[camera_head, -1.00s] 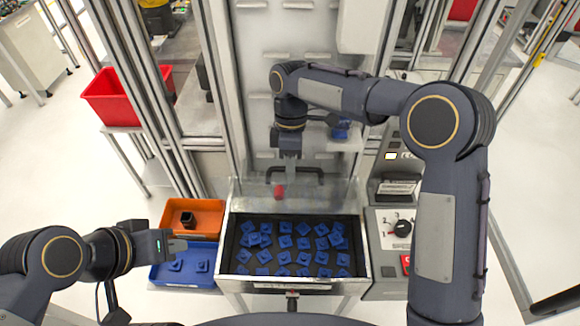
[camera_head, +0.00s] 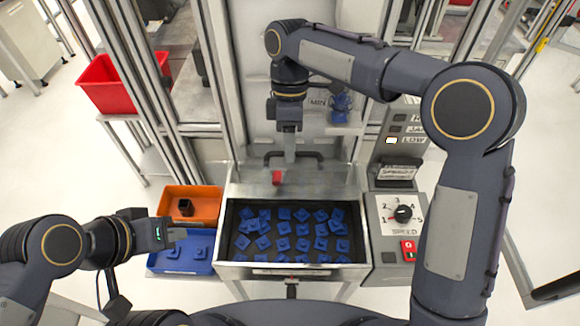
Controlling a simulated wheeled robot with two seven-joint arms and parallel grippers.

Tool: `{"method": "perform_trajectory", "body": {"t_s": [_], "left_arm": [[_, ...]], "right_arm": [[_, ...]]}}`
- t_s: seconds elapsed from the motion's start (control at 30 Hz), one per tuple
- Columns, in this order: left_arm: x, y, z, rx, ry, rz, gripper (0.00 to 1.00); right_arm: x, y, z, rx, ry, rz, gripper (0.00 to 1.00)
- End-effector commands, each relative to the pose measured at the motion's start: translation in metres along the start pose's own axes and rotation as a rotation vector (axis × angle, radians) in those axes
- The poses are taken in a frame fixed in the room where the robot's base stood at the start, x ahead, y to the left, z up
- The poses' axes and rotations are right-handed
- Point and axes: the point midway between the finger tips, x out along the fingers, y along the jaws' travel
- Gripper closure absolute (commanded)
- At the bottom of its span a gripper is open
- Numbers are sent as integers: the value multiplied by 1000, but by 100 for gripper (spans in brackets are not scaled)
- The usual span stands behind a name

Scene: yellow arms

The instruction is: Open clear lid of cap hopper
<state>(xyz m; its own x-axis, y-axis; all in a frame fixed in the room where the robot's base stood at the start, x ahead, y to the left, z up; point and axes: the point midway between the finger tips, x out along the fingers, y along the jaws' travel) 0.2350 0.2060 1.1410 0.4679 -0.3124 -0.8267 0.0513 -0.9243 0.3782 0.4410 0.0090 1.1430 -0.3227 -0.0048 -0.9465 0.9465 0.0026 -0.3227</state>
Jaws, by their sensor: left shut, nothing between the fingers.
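The cap hopper (camera_head: 357,230) is a metal-rimmed black bin with many blue caps (camera_head: 302,215) lying in it. Its front part is uncovered from above. A see-through panel, seemingly the clear lid (camera_head: 325,183), lies along the back of the bin; its exact edges are hard to make out. My left gripper (camera_head: 182,235) is shut and empty over the blue tray, left of the hopper.
An orange bin (camera_head: 208,207) with a dark part and a blue tray (camera_head: 165,262) with blue caps stand left of the hopper. A control panel (camera_head: 390,235) with a dial and a red switch stands right. Metal frame posts flank the hopper. A red crate (camera_head: 108,92) is further left.

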Motion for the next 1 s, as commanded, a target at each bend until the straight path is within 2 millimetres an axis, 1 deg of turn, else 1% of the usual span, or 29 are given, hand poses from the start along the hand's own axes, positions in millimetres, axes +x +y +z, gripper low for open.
{"method": "perform_trajectory", "body": {"t_s": [0.03,0.17,0.3,0.4,0.5,0.6,0.7,1.0], "left_arm": [[6,-3,3,0,0,0,100],[12,-6,6,0,0,0,100],[22,-10,11,0,0,0,100],[27,-12,14,0,0,0,100],[31,-14,16,0,0,0,100],[32,-15,16,0,0,0,100],[33,-15,17,0,0,0,100],[33,-15,17,0,0,0,100]], "right_arm": [[-4,-10,0,-2,2,5,66],[-22,-38,0,-2,2,6,66],[-23,-73,1,-3,1,5,66],[-25,-95,2,-2,1,4,66],[-27,-112,2,-2,1,4,66],[-29,-125,2,0,1,3,66],[-30,-132,2,1,0,1,66],[-31,-135,2,2,0,0,66]]}}
